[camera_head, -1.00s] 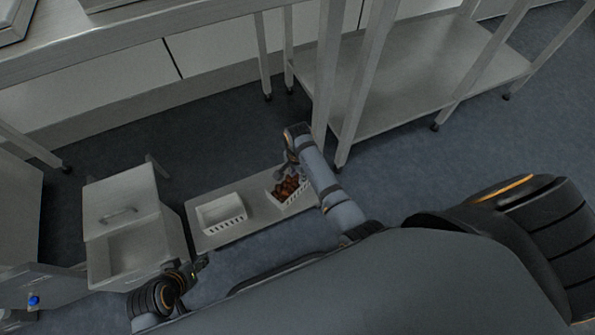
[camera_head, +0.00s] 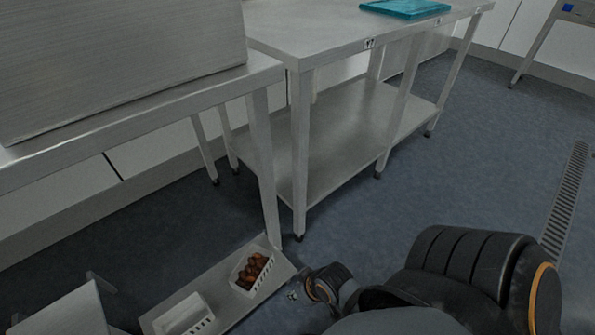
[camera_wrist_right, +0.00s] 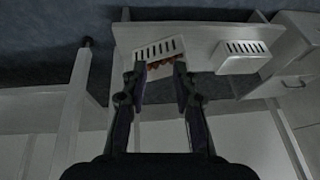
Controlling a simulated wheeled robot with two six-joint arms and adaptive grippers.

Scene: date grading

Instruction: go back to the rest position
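My right gripper (camera_wrist_right: 160,72) shows in the right wrist view with its two dark fingers apart and nothing between them. Beyond its fingertips is a white slotted basket (camera_wrist_right: 158,48) with brown dates (camera_wrist_right: 163,61) showing at its edge. In the head view this basket (camera_head: 238,281) stands on a low bench, with the dates (camera_head: 254,268) inside. A dark wrist joint of mine with an orange ring (camera_head: 322,288) shows at the bottom, to the right of the basket; its fingers are hard to make out there. My left gripper is not in view.
A second white basket (camera_head: 183,314) stands on the low bench (camera_head: 222,290), left of the first. A steel table (camera_head: 330,38) with a lower shelf (camera_head: 325,150) stands behind and carries a teal tray (camera_head: 405,9). Floor (camera_head: 440,185) to the right is clear.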

